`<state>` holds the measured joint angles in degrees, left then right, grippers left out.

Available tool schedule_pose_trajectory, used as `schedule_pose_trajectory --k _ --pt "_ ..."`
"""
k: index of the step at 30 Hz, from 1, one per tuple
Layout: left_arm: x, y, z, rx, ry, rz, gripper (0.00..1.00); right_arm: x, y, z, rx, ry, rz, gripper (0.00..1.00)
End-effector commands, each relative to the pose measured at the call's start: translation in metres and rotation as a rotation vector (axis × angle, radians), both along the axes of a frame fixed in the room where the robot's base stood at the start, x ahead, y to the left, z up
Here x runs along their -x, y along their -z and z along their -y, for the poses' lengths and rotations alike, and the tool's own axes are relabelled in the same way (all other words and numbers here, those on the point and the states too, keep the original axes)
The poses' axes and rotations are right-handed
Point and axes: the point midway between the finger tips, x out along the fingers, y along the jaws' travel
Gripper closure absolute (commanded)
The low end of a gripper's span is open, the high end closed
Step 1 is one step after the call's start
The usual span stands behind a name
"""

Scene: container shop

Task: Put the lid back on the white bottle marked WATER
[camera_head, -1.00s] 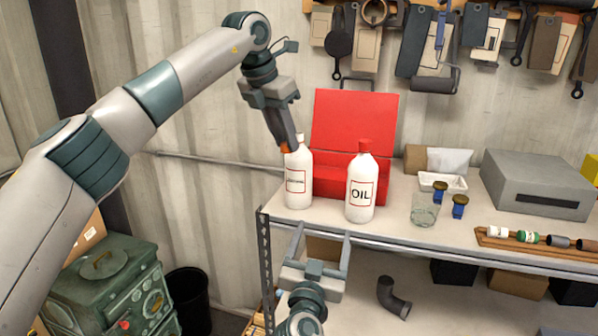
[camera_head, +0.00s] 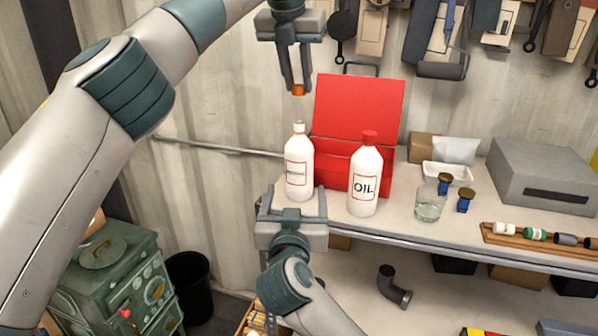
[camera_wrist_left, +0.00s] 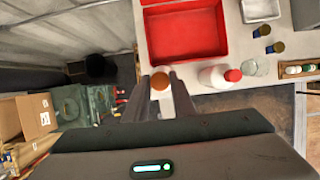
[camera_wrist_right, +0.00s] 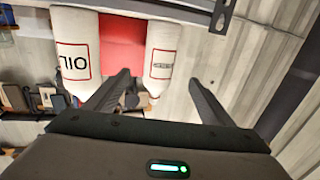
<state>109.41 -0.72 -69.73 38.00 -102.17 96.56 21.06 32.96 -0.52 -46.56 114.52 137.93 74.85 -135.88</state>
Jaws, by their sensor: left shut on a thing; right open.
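A white bottle (camera_head: 299,178) with a bare white neck stands upright on the bench; its red-framed label is too small to read. It also shows in the right wrist view (camera_wrist_right: 162,55). My left gripper (camera_head: 298,86) is above this bottle, shut on a small orange lid (camera_head: 298,91). The lid shows between the fingertips in the left wrist view (camera_wrist_left: 160,82), clear of the bottle neck. My right gripper (camera_head: 294,196) is open in front of the bottle, low down, with a finger toward each side. I cannot tell whether the fingers reach around it.
A white OIL bottle (camera_head: 365,190) with a red cap stands just right. An open red box (camera_head: 357,110) stands behind both bottles. A glass (camera_head: 428,206), small blue jars (camera_head: 465,201) and a grey box (camera_head: 550,180) are further right. Tools hang on the wall.

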Motion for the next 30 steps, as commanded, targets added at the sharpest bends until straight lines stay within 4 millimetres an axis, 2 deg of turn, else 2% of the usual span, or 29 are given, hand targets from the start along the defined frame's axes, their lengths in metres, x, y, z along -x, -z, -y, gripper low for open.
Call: schedule_pose_trajectory --k 5,11,24,30 --pt "0.000 0.001 0.000 0.000 0.000 -0.001 0.97 -0.007 0.000 0.001 0.001 0.002 0.000 0.24" --pt "0.000 0.001 0.000 0.001 0.000 -0.001 0.97 -0.026 0.000 0.002 0.000 0.003 0.001 0.24" --pt "0.000 0.001 0.000 0.000 0.001 -0.001 0.97 -0.093 0.000 0.006 0.001 0.003 -0.001 0.24" --pt "0.000 0.001 0.000 0.000 0.001 -0.001 0.97 -0.113 0.000 0.007 0.001 0.003 0.000 0.24"
